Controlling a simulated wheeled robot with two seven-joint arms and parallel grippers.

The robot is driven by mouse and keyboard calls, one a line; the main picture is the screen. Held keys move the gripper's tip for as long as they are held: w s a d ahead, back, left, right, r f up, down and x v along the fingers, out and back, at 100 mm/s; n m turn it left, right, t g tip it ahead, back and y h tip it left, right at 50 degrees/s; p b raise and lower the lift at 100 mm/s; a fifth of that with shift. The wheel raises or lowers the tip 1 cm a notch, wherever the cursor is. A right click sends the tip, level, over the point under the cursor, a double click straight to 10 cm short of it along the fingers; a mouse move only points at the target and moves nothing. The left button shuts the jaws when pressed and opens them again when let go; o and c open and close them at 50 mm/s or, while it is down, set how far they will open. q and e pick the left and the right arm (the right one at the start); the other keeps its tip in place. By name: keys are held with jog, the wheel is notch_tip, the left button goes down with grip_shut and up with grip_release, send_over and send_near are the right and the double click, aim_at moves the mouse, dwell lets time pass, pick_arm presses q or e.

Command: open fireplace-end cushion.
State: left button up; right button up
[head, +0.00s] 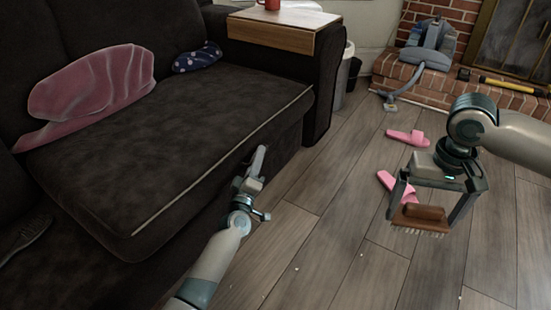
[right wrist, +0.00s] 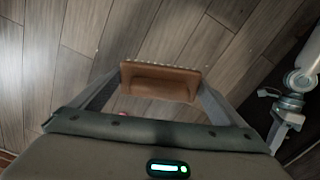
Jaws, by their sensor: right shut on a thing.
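The fireplace-end seat cushion (head: 190,120) is dark and lies on the sofa in the head view. A pale line runs along its front top edge. My left gripper (head: 257,162) is just in front of the cushion's front side, seen edge-on, and its finger gap is hidden. I cannot tell whether it touches the cushion. My right gripper (head: 428,215) is shut on a brown brush (head: 421,217) with pale bristles, held above the floor. The brush also shows in the right wrist view (right wrist: 160,82), between the two fingers.
A pink pillow (head: 95,90) and a blue spotted item (head: 197,57) lie on the sofa. A wooden tray (head: 275,32) with a red mug (head: 268,4) sits on the armrest. Pink slippers (head: 408,138) lie on the floor. A vacuum (head: 427,45) stands by the brick hearth.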

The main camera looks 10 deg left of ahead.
pick_arm(q)
grip_shut()
jog(key=shift+r, duration=0.1)
pick_arm(e)
jog(key=shift+r, duration=0.15)
